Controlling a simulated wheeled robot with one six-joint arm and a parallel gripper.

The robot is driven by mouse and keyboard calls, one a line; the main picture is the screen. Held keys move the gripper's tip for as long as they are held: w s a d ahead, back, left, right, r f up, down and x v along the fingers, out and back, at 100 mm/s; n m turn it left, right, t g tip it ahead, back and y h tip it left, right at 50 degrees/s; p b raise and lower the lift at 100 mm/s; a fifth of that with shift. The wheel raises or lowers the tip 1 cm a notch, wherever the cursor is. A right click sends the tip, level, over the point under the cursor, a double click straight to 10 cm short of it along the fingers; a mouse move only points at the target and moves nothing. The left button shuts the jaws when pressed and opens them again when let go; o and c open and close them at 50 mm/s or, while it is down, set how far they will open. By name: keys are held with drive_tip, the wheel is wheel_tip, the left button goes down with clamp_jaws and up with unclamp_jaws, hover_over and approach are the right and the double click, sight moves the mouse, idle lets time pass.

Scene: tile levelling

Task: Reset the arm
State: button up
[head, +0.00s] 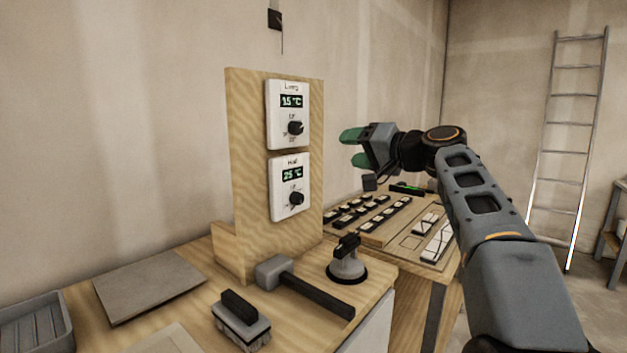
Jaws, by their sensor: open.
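My arm reaches up from the lower right of the head view and bends left at its top. My gripper (353,148) has green fingertips, is open, and points left in the air. Nothing shows between its fingers. It is to the right of a wooden panel (247,150) and looks apart from it. The panel carries two white thermostats: the upper one (287,100) reads 15 °C and the lower one (284,172) reads 25 °C, each with a black knob.
The wooden bench (220,268) bears a mallet (318,293), a suction cup lifter (346,264), a brush (241,322), a grey tile (150,285) and a grey tray (35,322). A second table behind holds rows of small parts (370,213). A ladder (572,140) leans at right.

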drive_tip(key=s+d+f+m+g+h+p, duration=0.1)
drive_tip(key=s+f+g+h+p, duration=0.25)
drive_tip(key=f, duration=0.65)
drive_tip(key=s+d+f+m+g+h+p, duration=0.1)
drive_tip(key=s+f+g+h+p, duration=0.2)
drive_tip(key=f, duration=0.6)
drive_tip(key=s+f+n+g+h+p, duration=0.1)
drive_tip(key=s+h+p, duration=0.4)
drive_tip(key=s+p, duration=0.9)
drive_tip(key=s+n+g, duration=0.1)
drive_tip(key=s+n, duration=0.1)
drive_tip(key=s, duration=0.3)
drive_tip(key=shift+s+f+n, duration=0.25)
drive_tip(key=shift+f+n, duration=0.1)
drive_tip(key=shift+n, duration=0.05)
drive_tip(key=shift+g, duration=0.25)
